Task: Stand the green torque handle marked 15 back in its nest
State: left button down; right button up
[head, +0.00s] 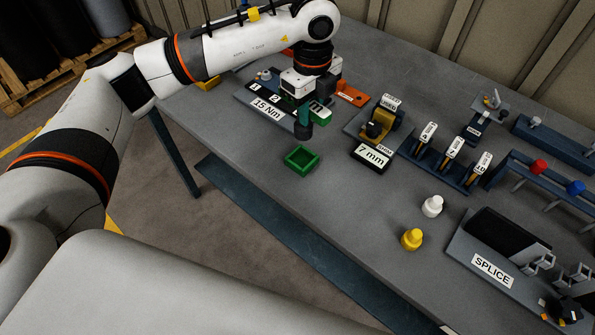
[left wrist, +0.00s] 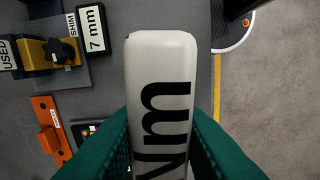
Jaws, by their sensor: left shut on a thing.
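My left gripper (head: 304,118) is over the bench, with its fingers pointing down. In the left wrist view its teal fingers (left wrist: 160,150) are shut on both sides of a white-faced block lettered "Nm" (left wrist: 160,80), the torque handle's label. Its number is not readable there. In the head view a green part of the handle (head: 319,109) shows beside the fingers, mostly hidden. An open green square tray (head: 302,160) is on the bench below and nearer. A dark base with a "15 Nm" plate (head: 267,108) is left of the gripper. My right gripper does not show.
The yellow shim holder with its "7 mm" plate (head: 370,156) stands right of the gripper. An orange plate (head: 352,95) lies behind. White (head: 432,206) and yellow (head: 411,240) knobs stand farther right. The bench around the green tray is clear.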

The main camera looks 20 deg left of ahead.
aim_at(309, 132)
pick_arm(q)
jog(key=shift+s+n, duration=0.1)
jog(key=shift+n, duration=0.5)
notch_tip(309, 132, down, 9)
jog(key=p, duration=0.2)
jog(key=shift+p, duration=0.35)
jog(key=shift+f, duration=0.3)
jog(key=shift+f+b, duration=0.3)
jog(key=c, duration=1.2)
grip_release()
jog(key=shift+o, duration=0.2)
